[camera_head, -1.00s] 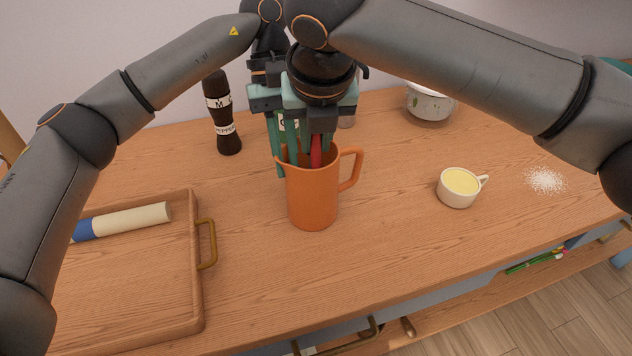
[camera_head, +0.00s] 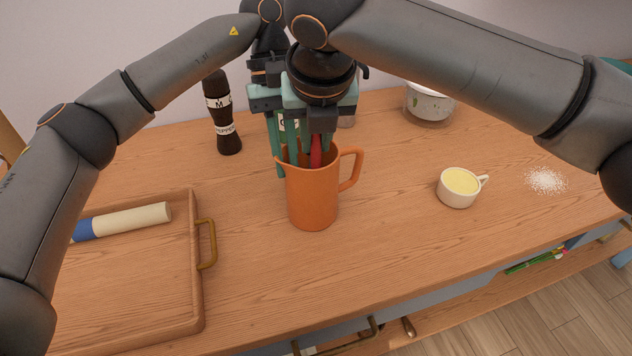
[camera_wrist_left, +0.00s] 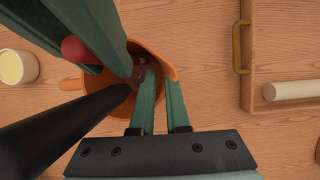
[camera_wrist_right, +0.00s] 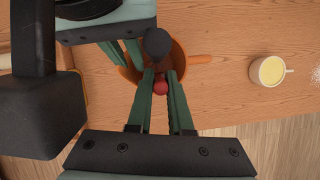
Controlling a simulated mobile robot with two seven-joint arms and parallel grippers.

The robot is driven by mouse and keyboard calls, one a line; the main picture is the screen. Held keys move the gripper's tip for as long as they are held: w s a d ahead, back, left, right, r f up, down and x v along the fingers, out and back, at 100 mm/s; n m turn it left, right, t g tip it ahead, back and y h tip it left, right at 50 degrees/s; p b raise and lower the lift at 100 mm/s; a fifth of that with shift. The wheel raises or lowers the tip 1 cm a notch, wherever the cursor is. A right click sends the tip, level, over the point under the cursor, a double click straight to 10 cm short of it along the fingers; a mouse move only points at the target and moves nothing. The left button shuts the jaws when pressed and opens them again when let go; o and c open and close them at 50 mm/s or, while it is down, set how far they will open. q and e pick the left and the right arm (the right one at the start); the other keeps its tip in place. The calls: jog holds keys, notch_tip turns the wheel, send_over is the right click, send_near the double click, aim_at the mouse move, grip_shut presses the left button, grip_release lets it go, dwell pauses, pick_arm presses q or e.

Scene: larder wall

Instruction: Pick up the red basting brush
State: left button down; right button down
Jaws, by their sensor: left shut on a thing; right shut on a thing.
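The orange jug (camera_head: 313,205) stands upright on the wooden worktop. The red basting brush (camera_head: 316,150) is upright in its mouth; its rounded red end also shows in the right wrist view (camera_wrist_right: 161,88). My right gripper (camera_head: 317,158) is above the jug's mouth, shut on the brush. My left gripper (camera_head: 283,168) is shut on the jug's left rim, one finger outside and one inside, as the left wrist view (camera_wrist_left: 160,85) shows. A black-ended utensil (camera_wrist_right: 157,42) also stands in the jug beside the brush. The brush's lower part is hidden inside the jug.
A wooden tray (camera_head: 197,290) with a rolling pin (camera_head: 135,220) lies left. A pepper mill (camera_head: 224,125) stands behind. A cup of yellow liquid (camera_head: 459,188), spilled white grains (camera_head: 546,180) and a white pot (camera_head: 428,104) are right. The worktop before the jug is clear.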

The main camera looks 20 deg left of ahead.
dwell(0.3)
notch_tip(320, 180, up, 18)
dwell(0.5)
pick_arm(q)
jog(key=c, duration=0.8)
grip_release()
jog(key=shift+c, duration=0.2)
jog(key=v, duration=1.2)
jog(key=shift+d, duration=0.1)
